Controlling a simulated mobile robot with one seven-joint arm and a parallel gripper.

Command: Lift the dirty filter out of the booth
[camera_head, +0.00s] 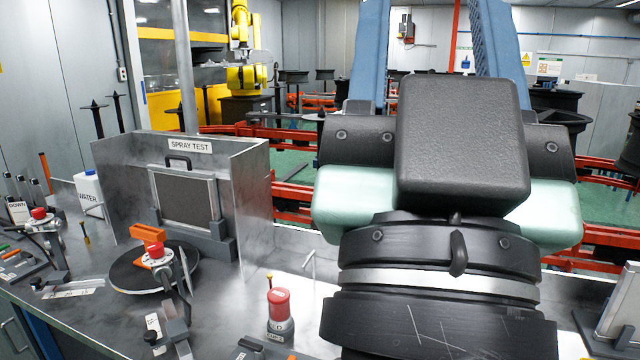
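The filter (187,200) is a dark grey panel in a silver frame with a black handle on top. It stands upright in dark holders against the back wall of the metal booth (125,172), which is labelled SPRAY TEST. My gripper (432,25) fills the right of the view, well to the right of the booth. Its two blue fingers stand apart with background between them, and their tips run out of the top edge. Nothing shows between the visible parts of the fingers.
A round turntable (125,275) with an orange-and-red fixture (152,246) stands before the filter. A red button (279,305) and a lever (172,320) are nearer. A water bottle (90,192) is left. Another framed panel (622,305) is partly visible at far right.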

